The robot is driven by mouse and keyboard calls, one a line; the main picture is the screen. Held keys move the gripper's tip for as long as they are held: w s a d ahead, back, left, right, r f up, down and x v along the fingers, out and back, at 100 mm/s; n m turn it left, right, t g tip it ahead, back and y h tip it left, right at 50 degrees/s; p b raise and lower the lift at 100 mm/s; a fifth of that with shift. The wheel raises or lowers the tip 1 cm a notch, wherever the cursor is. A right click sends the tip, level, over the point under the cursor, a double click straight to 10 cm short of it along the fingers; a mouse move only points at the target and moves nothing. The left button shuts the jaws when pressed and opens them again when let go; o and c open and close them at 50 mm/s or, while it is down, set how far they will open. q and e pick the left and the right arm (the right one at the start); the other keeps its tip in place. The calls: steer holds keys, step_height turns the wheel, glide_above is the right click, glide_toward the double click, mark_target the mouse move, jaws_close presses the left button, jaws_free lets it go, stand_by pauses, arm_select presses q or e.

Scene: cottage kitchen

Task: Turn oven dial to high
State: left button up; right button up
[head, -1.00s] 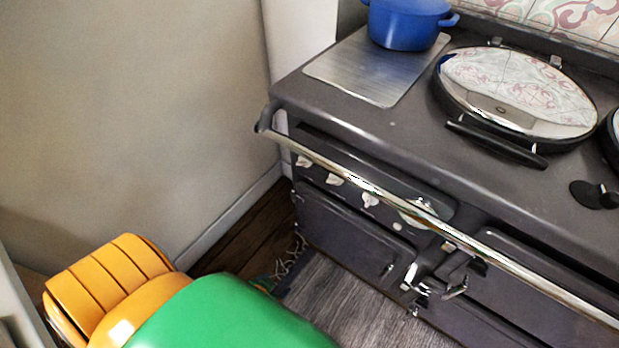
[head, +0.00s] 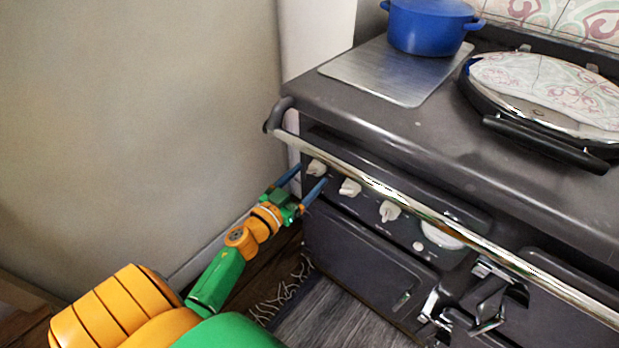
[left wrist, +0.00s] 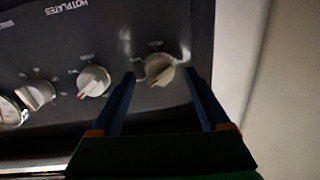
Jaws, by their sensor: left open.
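The stove's front panel carries three pale dials below the rail. The leftmost dial in the head view (head: 316,168) also shows in the left wrist view (left wrist: 159,70), its red mark pointing to the lower left. My left gripper (head: 311,175) is open, and its two blue fingers reach to either side of this dial. In the left wrist view the dial sits between the fingertips, with no clear contact. The middle dial (head: 350,187) and the right dial (head: 390,211) stand free. The small dial labels are too blurred to read. My right gripper is out of view.
A chrome rail (head: 400,207) runs above the dials, close over my left gripper. A round white gauge (head: 441,235) is right of them. A wall (head: 150,130) stands close on the left. A blue pot (head: 432,28) sits on the stovetop.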

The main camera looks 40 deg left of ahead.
arm_select(q)
steer(key=shift+w, duration=0.7)
jaws_close()
steer(key=m+b, duration=0.2)
steer(key=m, duration=1)
steer(key=m+h+b, duration=0.1)
steer(key=m+b, duration=0.2)
steer(key=m, duration=0.9)
steer(key=shift+a+m+h, duration=0.15)
steer(key=shift+m+h, duration=0.15)
steer(key=shift+m, duration=0.1)
jaws_free()
